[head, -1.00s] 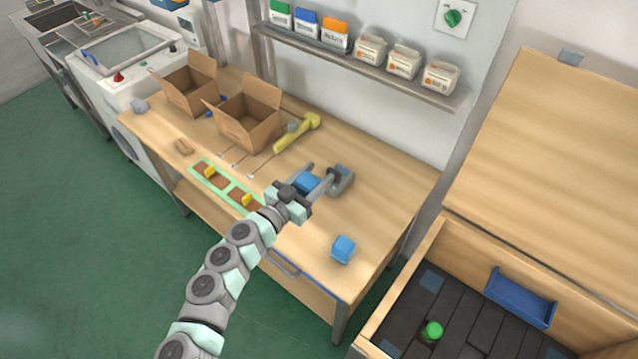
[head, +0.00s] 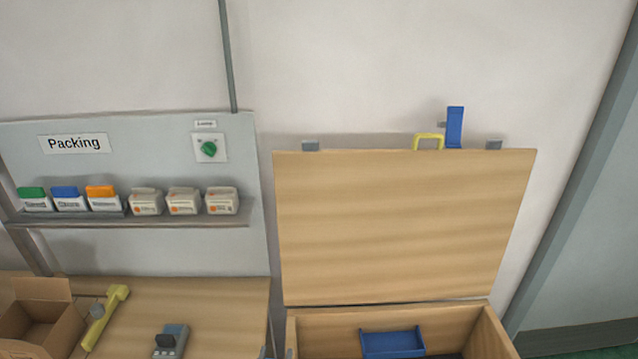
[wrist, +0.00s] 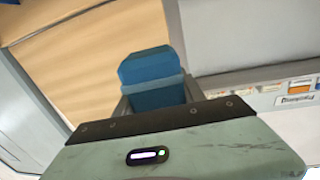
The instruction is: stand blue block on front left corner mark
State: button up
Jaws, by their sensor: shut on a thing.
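The blue block (wrist: 150,75) shows in the wrist view, in front of my gripper (wrist: 158,98). It sits between the two grey fingers, which are shut on it. Its lower part is hidden by the dark edge of the gripper body. My gripper and the block do not show in the head view now. The corner marks are not visible in either current view.
In the head view an open wooden chest (head: 300,332) with a raised lid (head: 400,220) stands right of the bench (head: 235,295). A blue tray (head: 392,343) is inside. A grey device (head: 170,342), yellow tool (head: 105,318) and cardboard box (head: 40,325) are on the bench.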

jog(key=s+d+r+n, duration=0.1)
jog(key=s+d+r, duration=0.1)
jog(key=d, duration=0.9)
jog(key=s+r+p, duration=0.5)
jog(key=r+p, duration=0.4)
jog(key=p, duration=0.2)
jog(key=s+r+y+p, duration=0.1)
jog(key=s+r+p, duration=0.3)
jog(key=r+p, duration=0.6)
jog(key=shift+s+p, duration=0.4)
jog(key=shift+p, duration=0.3)
